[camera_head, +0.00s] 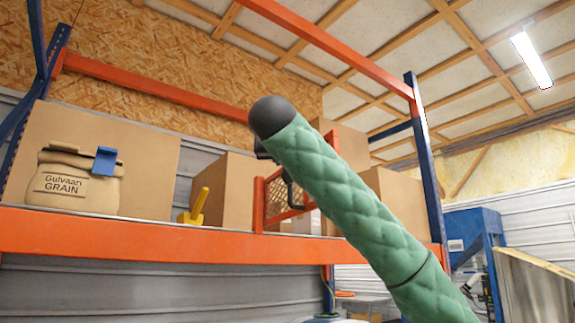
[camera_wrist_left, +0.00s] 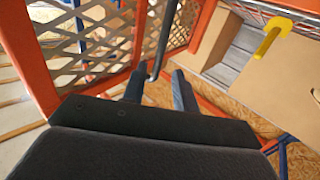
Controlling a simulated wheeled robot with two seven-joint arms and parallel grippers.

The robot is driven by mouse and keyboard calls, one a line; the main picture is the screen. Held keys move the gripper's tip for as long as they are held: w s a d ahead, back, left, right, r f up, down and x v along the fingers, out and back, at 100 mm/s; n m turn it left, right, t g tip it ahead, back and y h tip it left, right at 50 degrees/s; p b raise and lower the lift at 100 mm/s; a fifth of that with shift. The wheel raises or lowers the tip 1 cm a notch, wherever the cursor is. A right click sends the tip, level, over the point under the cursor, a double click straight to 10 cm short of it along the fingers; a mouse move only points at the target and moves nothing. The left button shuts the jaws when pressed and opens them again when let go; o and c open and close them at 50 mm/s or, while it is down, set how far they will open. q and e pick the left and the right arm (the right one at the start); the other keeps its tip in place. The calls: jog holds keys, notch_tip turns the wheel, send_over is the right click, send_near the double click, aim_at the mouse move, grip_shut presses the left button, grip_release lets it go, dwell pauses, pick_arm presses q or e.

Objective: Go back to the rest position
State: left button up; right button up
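My green padded arm crosses the head view from the lower right to a dark rounded end; the wrist view fits this being my left arm. My left gripper (camera_wrist_left: 156,76) shows two dark fingers standing apart in the left wrist view. A black bar handle (camera_wrist_left: 162,40) on an orange-framed mesh gate (camera_wrist_left: 88,35) reaches down between or just beyond the fingertips; I cannot tell if they touch. In the head view the gripper is mostly hidden behind the arm, near the gate (camera_head: 274,200). My right gripper is in neither view.
An orange shelf beam (camera_head: 120,232) carries a Gulvaan grain sack (camera_head: 75,182) with a blue clip (camera_head: 104,160), a yellow scoop-like tool (camera_head: 196,206) and cardboard boxes (camera_head: 150,165). A blue upright (camera_head: 425,160) stands on the right. A blue machine (camera_head: 475,230) is beyond it.

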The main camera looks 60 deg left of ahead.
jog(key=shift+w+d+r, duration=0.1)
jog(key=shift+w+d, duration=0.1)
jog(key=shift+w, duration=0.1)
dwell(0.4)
